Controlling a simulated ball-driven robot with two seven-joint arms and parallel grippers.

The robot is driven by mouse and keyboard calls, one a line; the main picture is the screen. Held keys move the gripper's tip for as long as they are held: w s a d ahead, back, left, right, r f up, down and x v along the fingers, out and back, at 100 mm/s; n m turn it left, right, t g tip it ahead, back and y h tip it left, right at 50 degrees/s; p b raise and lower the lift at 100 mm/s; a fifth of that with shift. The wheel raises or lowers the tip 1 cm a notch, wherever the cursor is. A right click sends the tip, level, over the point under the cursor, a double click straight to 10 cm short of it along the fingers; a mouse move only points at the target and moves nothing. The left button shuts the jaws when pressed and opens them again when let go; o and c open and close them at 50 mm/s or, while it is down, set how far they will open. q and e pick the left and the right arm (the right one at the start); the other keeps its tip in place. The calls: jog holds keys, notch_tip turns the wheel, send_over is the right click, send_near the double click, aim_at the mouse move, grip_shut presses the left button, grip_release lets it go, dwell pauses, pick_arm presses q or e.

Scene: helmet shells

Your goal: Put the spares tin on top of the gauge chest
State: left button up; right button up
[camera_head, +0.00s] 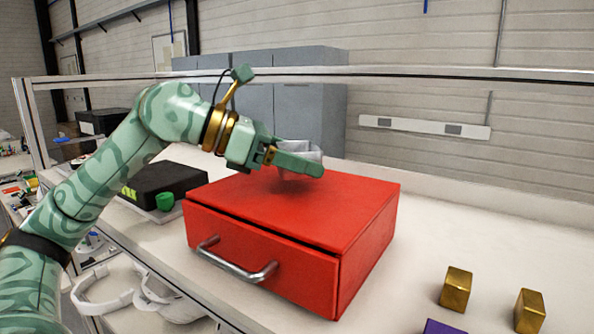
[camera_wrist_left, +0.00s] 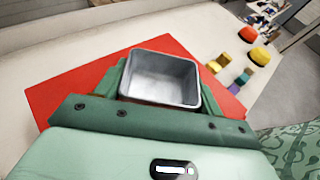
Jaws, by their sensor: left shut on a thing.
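The gauge chest (camera_head: 290,215) is a red box with a grey bar handle on its front drawer, on the white bench in the head view. The drawer front looks slightly out of line with the body. The spares tin (camera_head: 302,147) is a grey, open, square tin, upright over the chest's top. My left gripper (camera_head: 295,163) is shut on it, with a green finger on each side. In the left wrist view the tin (camera_wrist_left: 160,80) looks empty, with red chest top (camera_wrist_left: 70,95) around it. A shadow lies under the tin; I cannot tell whether it touches the chest. My right gripper is not in view.
A black case (camera_head: 165,185) and a small green item (camera_head: 165,201) are left of the chest. Brass blocks (camera_head: 456,289) and a purple block (camera_head: 442,327) are at the front right. A metal rail (camera_head: 430,74) runs behind.

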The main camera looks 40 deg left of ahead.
pick_arm(q)
notch_tip(320, 180, down, 2)
jog(key=shift+f, duration=0.2)
jog(key=shift+f+b, duration=0.1)
jog(key=shift+b, duration=0.3)
jog(key=o, duration=0.6)
jog(key=shift+c, duration=0.2)
jog(key=o, duration=0.4)
